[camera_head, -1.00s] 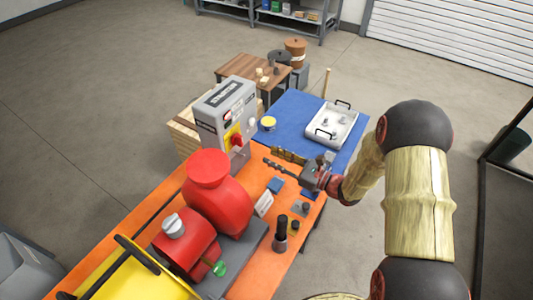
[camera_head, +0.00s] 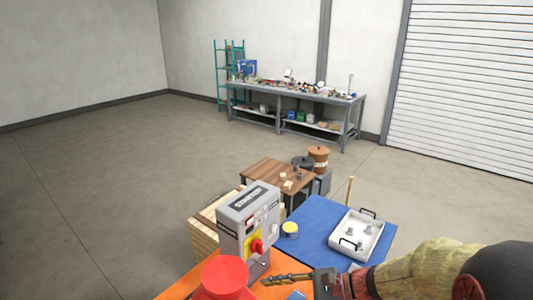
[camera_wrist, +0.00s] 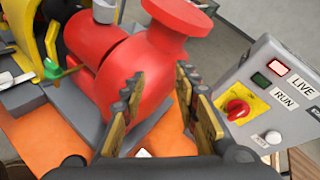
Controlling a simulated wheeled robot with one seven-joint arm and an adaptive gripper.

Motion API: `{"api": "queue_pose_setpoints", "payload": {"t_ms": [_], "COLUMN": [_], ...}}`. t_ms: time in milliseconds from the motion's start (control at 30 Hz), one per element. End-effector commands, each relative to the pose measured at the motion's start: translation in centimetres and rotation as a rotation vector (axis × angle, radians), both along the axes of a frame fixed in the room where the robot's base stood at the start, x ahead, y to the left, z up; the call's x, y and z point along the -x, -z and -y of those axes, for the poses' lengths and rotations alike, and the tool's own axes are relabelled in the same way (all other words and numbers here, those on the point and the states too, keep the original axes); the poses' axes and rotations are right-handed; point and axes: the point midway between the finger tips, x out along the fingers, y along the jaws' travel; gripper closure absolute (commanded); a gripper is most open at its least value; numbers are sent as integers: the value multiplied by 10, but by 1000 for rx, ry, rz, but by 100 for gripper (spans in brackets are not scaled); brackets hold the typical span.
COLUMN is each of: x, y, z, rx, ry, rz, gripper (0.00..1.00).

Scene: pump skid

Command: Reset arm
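My gripper (camera_head: 280,279) is at the bottom of the head view, pointing left in front of the grey control box (camera_head: 249,220). In the wrist view my gripper (camera_wrist: 160,95) has its two fingers apart with nothing between them. Behind the fingers is the red pump (camera_wrist: 125,75) on its grey base over the orange bench top. The control box also shows at the right of the wrist view (camera_wrist: 262,90), with a red knob on a yellow plate, a lit red light labelled LIVE and a green one labelled RUN.
A white tray (camera_head: 357,236) with handles stands on a blue table top (camera_head: 310,218), beside a yellow tin (camera_head: 290,230). A small wooden table (camera_head: 268,172) is behind. A workbench (camera_head: 300,92) stands by the far wall. The floor at left is clear.

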Motion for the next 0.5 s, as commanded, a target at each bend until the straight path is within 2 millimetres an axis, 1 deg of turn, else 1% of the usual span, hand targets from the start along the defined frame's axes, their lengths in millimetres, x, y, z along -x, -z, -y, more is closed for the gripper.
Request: {"api": "queue_pose_setpoints", "payload": {"t_ms": [33,100,167,200,233,300,367,400,467,500], "x": [21,50,73,87,97,117,132,140,150,156], "y": [-5,-7,-7,-7,-6,-6,-6,-6,-9,-11], "z": [-3,0,6,12,18,33,49,60,79,92], "rx": [81,206,315,388,444,577,693,771,891,969], "ry": [-72,-173,-256,-309,-347,-433,-500,-544,-605,-642], "rz": [62,145,220,269,308,401,483,538,620,674], "gripper": [70,70,70,70,70,70,70,70,70,70]}}
